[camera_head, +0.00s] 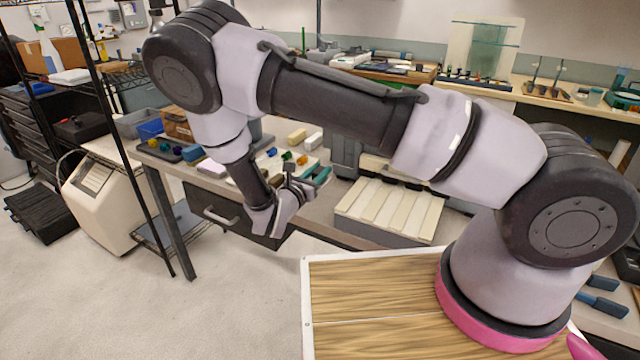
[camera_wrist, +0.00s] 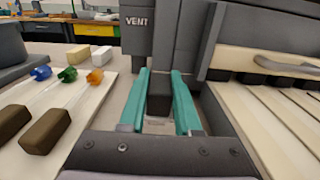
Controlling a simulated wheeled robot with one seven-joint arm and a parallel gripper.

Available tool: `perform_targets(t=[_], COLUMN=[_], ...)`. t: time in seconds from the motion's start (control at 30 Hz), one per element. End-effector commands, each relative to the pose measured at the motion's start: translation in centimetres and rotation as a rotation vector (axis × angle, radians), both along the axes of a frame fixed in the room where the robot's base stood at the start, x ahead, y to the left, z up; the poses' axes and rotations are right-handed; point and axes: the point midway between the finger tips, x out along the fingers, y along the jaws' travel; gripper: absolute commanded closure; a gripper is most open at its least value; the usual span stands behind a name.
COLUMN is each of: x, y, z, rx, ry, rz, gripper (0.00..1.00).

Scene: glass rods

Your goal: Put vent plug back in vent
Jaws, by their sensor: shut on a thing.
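My gripper (camera_wrist: 160,98) has two teal fingers, shut on a dark grey block, the vent plug (camera_wrist: 159,92). The plug is between the fingertips in the wrist view, close in front of a grey upright housing (camera_wrist: 175,35). The word VENT (camera_wrist: 137,22) is printed on the housing's left part, above and left of the plug. The vent opening is not clearly visible, and I cannot tell whether the plug touches the housing. In the head view my gripper (camera_head: 318,176) is over the bench beside the grey unit (camera_head: 345,155), and the plug cannot be made out there.
Left of my gripper, a pale board (camera_wrist: 62,100) holds glass rods with blue, green and orange ends and brown blocks (camera_wrist: 45,131). Two small pale blocks (camera_wrist: 90,54) lie behind.

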Motion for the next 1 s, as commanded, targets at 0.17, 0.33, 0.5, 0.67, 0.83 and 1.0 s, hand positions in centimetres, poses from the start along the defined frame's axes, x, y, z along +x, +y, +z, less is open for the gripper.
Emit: perform_targets(t=[0.17,0.33,0.5,0.67,0.83,1.0], x=[0.0,0.0,0.0,0.0,0.0,0.0], y=[-0.1,0.0,0.0,0.0,0.0,0.0], z=[-2.1,-3.8,-3.7,-4.0,-3.9,-3.9], rx=[-0.002,-0.001,0.000,0.000,0.000,0.000], ry=[0.000,-0.001,0.000,0.000,0.000,0.000], rz=[-0.001,0.000,0.000,0.000,0.000,0.000], gripper=[1.00,1.00,1.00,0.65,0.38,0.38])
